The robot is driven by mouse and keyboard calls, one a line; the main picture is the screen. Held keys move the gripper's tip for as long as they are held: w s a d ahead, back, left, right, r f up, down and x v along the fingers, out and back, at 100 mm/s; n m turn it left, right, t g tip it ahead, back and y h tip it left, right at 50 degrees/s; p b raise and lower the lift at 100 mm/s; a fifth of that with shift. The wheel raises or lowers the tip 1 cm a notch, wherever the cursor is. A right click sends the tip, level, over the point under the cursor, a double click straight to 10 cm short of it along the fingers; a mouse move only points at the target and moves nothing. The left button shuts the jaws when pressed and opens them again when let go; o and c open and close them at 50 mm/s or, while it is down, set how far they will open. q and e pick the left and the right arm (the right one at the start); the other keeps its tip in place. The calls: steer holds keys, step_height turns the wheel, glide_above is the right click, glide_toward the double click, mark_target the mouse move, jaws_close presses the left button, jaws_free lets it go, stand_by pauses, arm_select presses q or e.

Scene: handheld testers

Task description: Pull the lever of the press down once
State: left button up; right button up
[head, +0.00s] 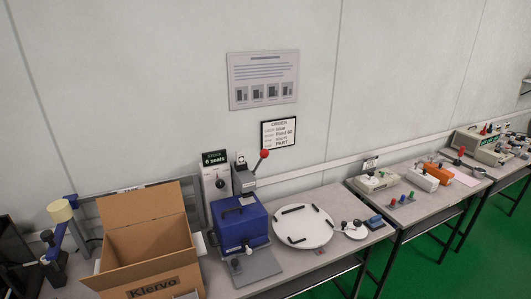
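The press (240,222) stands on the bench left of centre in the head view. It has a blue body, a dark grey upright head and a grey base plate in front. Its lever (259,162) rises from the top of the head, tilted up to the right, and ends in a red ball knob (264,153). The lever is up. Neither of my grippers is in view, and nothing touches the lever.
An open cardboard box (150,240) stands left of the press. A white round tray (318,233) with several black bars lies to its right. A white panel (211,190) with a dark sign stands behind it. Further benches with testers run right. Air above the press is clear.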

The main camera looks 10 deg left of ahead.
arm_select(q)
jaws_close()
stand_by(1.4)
